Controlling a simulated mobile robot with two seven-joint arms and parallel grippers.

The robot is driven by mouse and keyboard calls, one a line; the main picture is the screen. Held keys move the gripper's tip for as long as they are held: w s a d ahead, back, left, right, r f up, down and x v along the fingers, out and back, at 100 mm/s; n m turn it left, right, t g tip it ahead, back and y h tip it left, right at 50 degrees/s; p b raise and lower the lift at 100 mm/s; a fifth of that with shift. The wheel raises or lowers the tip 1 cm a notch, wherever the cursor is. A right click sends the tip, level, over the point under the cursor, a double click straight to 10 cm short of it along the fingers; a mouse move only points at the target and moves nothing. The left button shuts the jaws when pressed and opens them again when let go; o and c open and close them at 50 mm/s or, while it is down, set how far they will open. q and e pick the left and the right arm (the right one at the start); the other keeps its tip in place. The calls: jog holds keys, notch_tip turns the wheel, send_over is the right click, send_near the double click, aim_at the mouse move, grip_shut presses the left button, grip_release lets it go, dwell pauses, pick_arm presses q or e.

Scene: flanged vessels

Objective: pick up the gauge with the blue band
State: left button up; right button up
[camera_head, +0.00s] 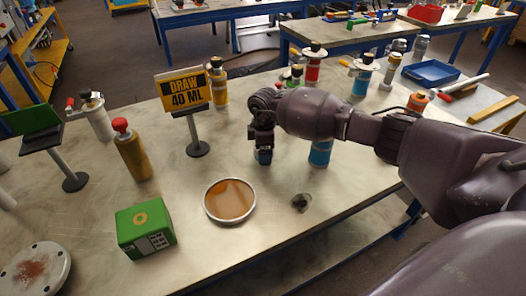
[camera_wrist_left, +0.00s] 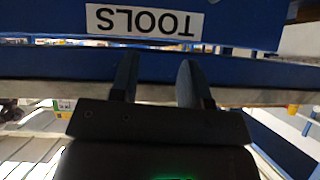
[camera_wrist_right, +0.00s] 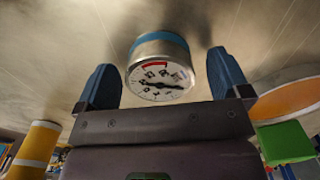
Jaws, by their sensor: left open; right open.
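The gauge with the blue band (camera_wrist_right: 160,68) shows in the right wrist view, with a white dial, a red arc and a blue ring. My right gripper (camera_wrist_right: 162,75) is open, with one finger on each side of the gauge and visible gaps between. In the head view my right gripper (camera_head: 263,147) points down at the table. A blue part that looks like the gauge (camera_head: 263,157) shows at its fingertips, mostly hidden by the gripper. My left gripper (camera_wrist_left: 157,78) is open and empty in the left wrist view, near a blue surface marked TOOLS (camera_wrist_left: 145,22). It is outside the head view.
A round dish of amber liquid (camera_head: 229,201), a green box (camera_head: 146,228) and a small dark object (camera_head: 301,202) lie in front. A sign on a stand (camera_head: 197,148) is left of the right gripper. A blue-banded vessel (camera_head: 320,154) stands close on its right, partly behind my arm.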

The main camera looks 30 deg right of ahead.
jog(key=shift+r, duration=0.1)
jog(key=shift+c, duration=0.2)
jog(key=c, duration=1)
jog(key=shift+o, duration=0.2)
